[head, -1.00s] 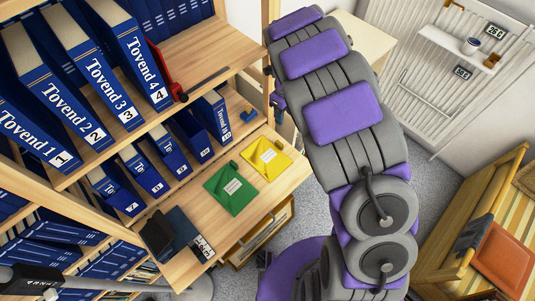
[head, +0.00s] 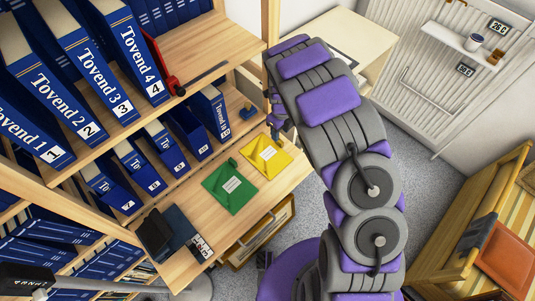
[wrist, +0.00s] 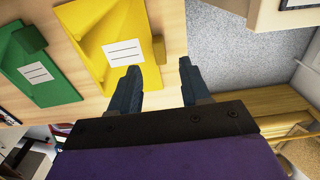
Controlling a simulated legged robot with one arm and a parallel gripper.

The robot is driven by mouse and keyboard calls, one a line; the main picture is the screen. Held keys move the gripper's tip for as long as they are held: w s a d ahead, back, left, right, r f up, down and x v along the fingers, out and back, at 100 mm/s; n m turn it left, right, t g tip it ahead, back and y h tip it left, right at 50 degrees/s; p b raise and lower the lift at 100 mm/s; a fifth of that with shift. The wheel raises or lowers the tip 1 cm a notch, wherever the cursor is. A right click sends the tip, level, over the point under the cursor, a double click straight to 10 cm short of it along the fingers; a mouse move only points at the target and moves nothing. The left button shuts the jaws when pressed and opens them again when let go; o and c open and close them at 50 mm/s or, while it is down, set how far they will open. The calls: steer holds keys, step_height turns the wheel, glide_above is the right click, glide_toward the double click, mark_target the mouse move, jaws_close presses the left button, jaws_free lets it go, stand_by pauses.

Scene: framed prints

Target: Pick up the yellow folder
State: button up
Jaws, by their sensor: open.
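The yellow folder (head: 265,156) lies flat on the wooden desk shelf, with a white label on it. It also shows in the wrist view (wrist: 100,38), at the upper left of the fingers. My gripper (wrist: 159,82) is open and empty. Its left fingertip appears close to the folder's lower right edge; I cannot tell whether it touches. The right fingertip is over the edge region beside the shelf. In the head view my gripper (head: 277,122) is small and partly hidden by my arm, just above and right of the folder.
A green folder (head: 230,187) lies left of the yellow one. Blue binders (head: 170,146) stand behind them on shelves. A dark box (head: 160,233) sits at the shelf's front left. A red item (head: 160,65) is on the upper shelf. A pale table (head: 355,45) stands behind my arm.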

mark_target(267, 152)
step_height(267, 152, down, 5)
steer(key=shift+w+a+f+b, duration=0.1)
steer(key=shift+a+f+b, duration=0.05)
steer(key=shift+b, duration=0.7)
jaws_close()
